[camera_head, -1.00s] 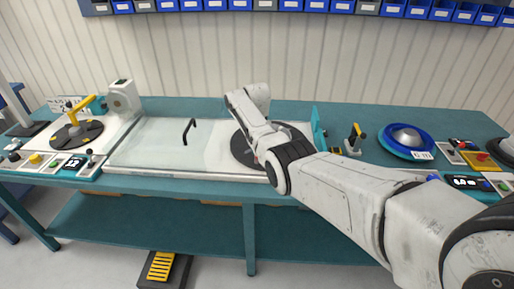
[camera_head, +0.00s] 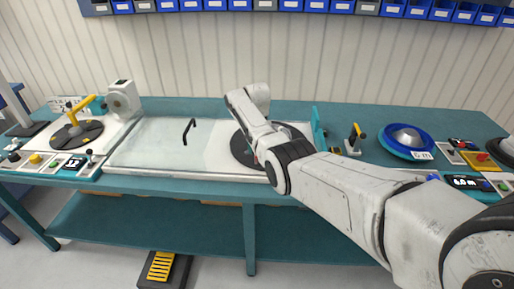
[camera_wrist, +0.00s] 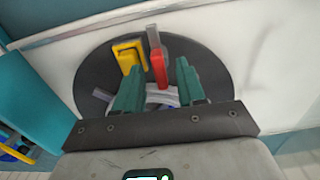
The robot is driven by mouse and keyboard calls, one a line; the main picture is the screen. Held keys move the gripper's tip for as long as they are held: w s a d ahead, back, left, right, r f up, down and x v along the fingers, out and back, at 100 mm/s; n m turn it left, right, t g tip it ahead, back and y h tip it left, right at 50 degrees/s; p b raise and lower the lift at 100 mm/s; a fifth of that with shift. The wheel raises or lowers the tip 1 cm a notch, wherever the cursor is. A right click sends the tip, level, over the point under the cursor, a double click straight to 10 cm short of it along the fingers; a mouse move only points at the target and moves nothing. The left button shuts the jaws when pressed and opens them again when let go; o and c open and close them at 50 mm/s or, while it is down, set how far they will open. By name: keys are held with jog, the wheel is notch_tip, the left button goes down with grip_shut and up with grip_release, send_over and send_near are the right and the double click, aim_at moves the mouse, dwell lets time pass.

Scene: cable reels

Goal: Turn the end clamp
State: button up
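In the wrist view, a dark round disc (camera_wrist: 100,65) carries a yellow block (camera_wrist: 128,56) and an upright lever (camera_wrist: 158,68), red below and grey at its tip. I cannot tell for certain which of these is the end clamp. My gripper (camera_wrist: 158,74) is open, its two green fingers apart, over the disc. The red lever shows between the fingertips, with gaps on both sides. A pale curved part lies behind the fingers, partly hidden. In the head view the dark disc (camera_head: 241,150) is mostly covered by my arm, and the gripper is hidden there.
A pale panel with a black handle (camera_head: 189,131) lies left of the disc. A second dark disc with a yellow crank (camera_head: 80,108) stands far left. A pedal (camera_head: 161,267) is on the floor.

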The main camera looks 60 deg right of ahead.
notch_tip(320, 180, up, 11)
jog(key=shift+b, duration=0.35)
jog(key=shift+f, duration=0.1)
dwell(0.6)
jog(key=s+a+f+n, duration=0.3)
jog(key=a+f+n, duration=0.3)
jog(key=a+f, duration=1.4)
jog(key=s+a+n+t, duration=0.1)
jog(key=s+a+n, duration=0.6)
jog(key=s+a, duration=1.3)
jog(key=shift+s, duration=1.15)
